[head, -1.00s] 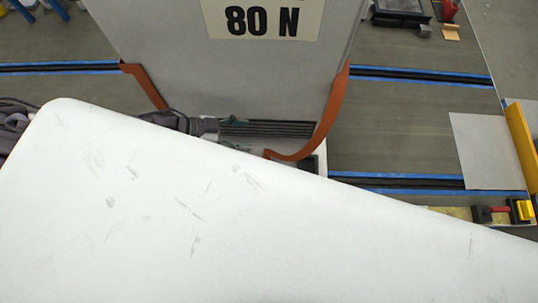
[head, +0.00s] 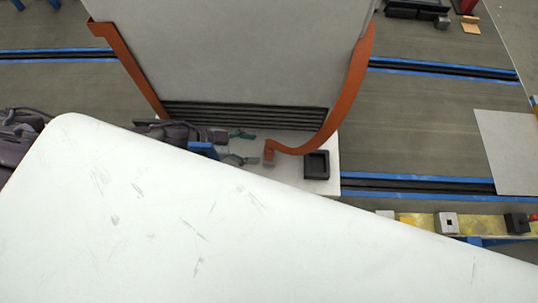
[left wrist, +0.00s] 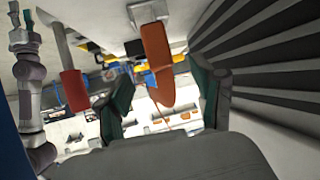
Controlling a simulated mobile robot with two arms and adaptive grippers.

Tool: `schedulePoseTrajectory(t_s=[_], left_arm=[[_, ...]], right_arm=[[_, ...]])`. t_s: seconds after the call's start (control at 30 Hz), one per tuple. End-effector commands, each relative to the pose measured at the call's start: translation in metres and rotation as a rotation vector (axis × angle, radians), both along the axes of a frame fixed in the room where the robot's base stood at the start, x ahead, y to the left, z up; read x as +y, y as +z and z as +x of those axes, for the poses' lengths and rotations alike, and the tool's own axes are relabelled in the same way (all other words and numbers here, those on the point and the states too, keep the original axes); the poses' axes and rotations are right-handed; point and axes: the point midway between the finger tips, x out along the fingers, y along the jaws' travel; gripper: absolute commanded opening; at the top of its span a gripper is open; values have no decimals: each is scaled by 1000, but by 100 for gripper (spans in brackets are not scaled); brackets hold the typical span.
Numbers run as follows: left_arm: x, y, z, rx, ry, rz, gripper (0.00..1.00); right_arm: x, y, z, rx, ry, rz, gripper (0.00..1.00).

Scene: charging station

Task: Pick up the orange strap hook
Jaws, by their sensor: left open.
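The orange strap hook (head: 342,108) hangs along the right side of a large grey box. Its lower part curves left and ends in a small hooked end (head: 269,151) low in front of the box. My left gripper (head: 244,147) is open just left of that end, its dark green fingertips apart and empty. In the left wrist view the orange strap (left wrist: 158,55) shows ahead, between the two fingers of the left gripper (left wrist: 163,98) in the picture, with no visible contact. A grey jointed part with teal tips at the left edge there looks like my right gripper (left wrist: 22,30); its opening is unclear.
The grey box (head: 240,50) has dark vent slats (head: 245,116) low on its front. A second orange strap (head: 128,68) runs along its left side. A small black square holder (head: 316,165) lies right of the hook end. A yellow strip (head: 418,220) with blocks lies lower right.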

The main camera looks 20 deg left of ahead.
Motion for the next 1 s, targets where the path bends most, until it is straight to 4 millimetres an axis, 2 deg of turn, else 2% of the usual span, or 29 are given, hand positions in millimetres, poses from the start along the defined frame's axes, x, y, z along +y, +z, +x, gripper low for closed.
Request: schedulePoseTrajectory(t_s=[0.4, 0.7, 1.0], left_arm=[[-44, -23, 22, 0, 1, 0, 67], [-47, -25, 24, 0, 1, 1, 66], [-47, -25, 23, 0, 1, 1, 16]], right_arm=[[0, 8, -4, 5, 0, -1, 40], [-1, 8, -4, 6, -1, -1, 40], [-1, 8, -4, 7, -1, -1, 40]])
